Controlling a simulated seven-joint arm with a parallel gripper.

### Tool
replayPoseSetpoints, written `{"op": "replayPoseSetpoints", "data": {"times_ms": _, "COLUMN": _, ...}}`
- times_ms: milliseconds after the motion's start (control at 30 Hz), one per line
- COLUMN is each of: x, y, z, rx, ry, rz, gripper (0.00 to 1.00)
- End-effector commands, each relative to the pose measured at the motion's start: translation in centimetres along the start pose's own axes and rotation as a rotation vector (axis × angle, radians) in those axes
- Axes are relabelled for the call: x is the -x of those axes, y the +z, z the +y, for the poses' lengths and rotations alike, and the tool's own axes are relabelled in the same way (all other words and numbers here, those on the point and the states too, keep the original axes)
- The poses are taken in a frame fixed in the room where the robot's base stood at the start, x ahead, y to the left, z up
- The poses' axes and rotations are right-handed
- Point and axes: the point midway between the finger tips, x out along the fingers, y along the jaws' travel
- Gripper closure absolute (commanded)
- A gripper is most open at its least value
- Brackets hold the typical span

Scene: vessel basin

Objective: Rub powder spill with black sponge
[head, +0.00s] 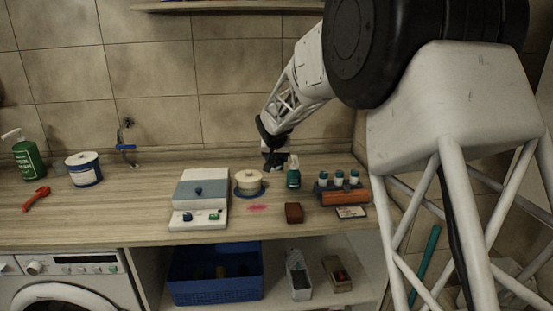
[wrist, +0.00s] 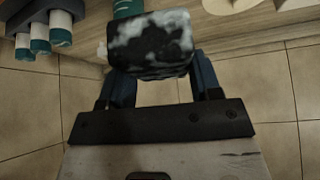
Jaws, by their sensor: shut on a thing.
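My gripper (head: 275,163) is near the back of the counter, above its surface. In the wrist view my gripper (wrist: 160,88) is shut on the black sponge (wrist: 150,46), a dark block mottled with white. In the head view the sponge is too small and dark to make out clearly. The powder spill (head: 257,208) is a flat pinkish-red smear on the wooden counter, in front of the cream pot and apart from my gripper.
Around the spill stand a cream pot (head: 249,183), a grey-white scale-like device (head: 201,198), a brown block (head: 294,213) and a green bottle (head: 293,174). A rack of capped jars (head: 342,190) is at right. The counter's left middle is clear.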

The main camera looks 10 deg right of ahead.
Motion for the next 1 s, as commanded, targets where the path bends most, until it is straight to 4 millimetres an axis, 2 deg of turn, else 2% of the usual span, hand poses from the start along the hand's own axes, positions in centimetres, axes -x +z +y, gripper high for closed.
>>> {"op": "replayPoseSetpoints", "data": {"times_ms": 300, "x": 0.0, "y": 0.0, "z": 0.0, "rx": 0.000, "ry": 0.000, "rz": 0.000, "gripper": 0.67}}
{"op": "replayPoseSetpoints", "data": {"times_ms": 333, "x": 0.0, "y": 0.0, "z": 0.0, "rx": 0.000, "ry": 0.000, "rz": 0.000, "gripper": 0.43}}
{"op": "replayPoseSetpoints", "data": {"times_ms": 433, "x": 0.0, "y": 0.0, "z": 0.0, "rx": 0.000, "ry": 0.000, "rz": 0.000, "gripper": 0.59}}
{"op": "replayPoseSetpoints", "data": {"times_ms": 467, "x": 0.0, "y": 0.0, "z": 0.0, "rx": 0.000, "ry": 0.000, "rz": 0.000, "gripper": 0.61}}
{"op": "replayPoseSetpoints", "data": {"times_ms": 1000, "x": -0.6, "y": 1.3, "z": -0.7, "rx": 0.101, "ry": -0.065, "rz": -0.001, "gripper": 0.61}}
